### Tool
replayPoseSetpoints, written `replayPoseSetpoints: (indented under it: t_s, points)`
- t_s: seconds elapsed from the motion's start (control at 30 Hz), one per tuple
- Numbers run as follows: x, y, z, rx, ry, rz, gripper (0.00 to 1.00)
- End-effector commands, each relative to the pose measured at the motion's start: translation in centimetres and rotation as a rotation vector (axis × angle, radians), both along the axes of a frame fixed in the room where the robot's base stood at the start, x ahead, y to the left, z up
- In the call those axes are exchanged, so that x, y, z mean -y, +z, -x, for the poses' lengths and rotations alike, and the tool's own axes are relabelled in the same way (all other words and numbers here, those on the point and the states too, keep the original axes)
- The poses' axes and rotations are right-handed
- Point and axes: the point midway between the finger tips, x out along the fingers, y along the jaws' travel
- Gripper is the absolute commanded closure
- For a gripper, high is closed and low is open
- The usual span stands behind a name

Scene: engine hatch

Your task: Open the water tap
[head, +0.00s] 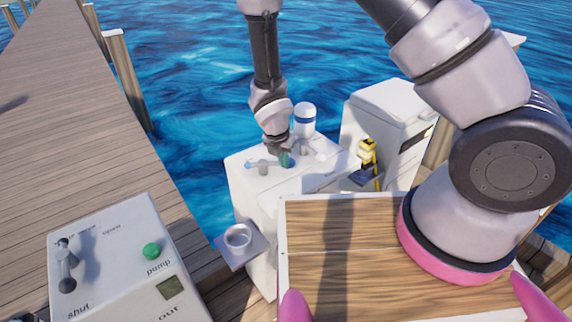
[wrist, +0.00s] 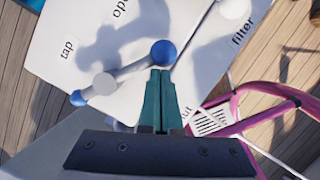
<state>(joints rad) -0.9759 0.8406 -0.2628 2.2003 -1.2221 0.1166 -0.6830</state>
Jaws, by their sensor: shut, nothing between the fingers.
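The water tap (wrist: 105,84) is a grey lever with blue ball ends on a white panel, next to printed words "tap" and "open". Its lever lies aslant in the wrist view, one blue end (wrist: 163,52) at upper right and the other (wrist: 78,98) at lower left. In the head view the tap (head: 263,166) sits on top of the white cabinet. My gripper (wrist: 160,73) has its green fingers shut together and empty, tips right by the upper-right blue ball. I cannot tell whether they touch it. In the head view my gripper (head: 286,159) partly hides that end.
A white canister with a blue band (head: 304,118) stands behind my gripper. A white box (head: 385,125) and a yellow-black part (head: 367,158) are to the right. A panel with a green pump button (head: 151,250) is at front left. A pink frame (wrist: 265,112) is right of my fingers.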

Motion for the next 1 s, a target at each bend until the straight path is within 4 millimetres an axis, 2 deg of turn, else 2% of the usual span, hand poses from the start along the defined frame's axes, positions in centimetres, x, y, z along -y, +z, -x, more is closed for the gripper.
replayPoseSetpoints:
  t_s: [0.23, 0.53, 1.0]
  points:
    - [0.0, 0.0, -1.3, 0.002, -0.021, -0.002, 1.00]
    - [-0.2, 0.0, -1.1, 0.002, -0.018, -0.001, 1.00]
    - [-1.7, 0.0, -0.9, 0.001, -0.019, 0.000, 1.00]
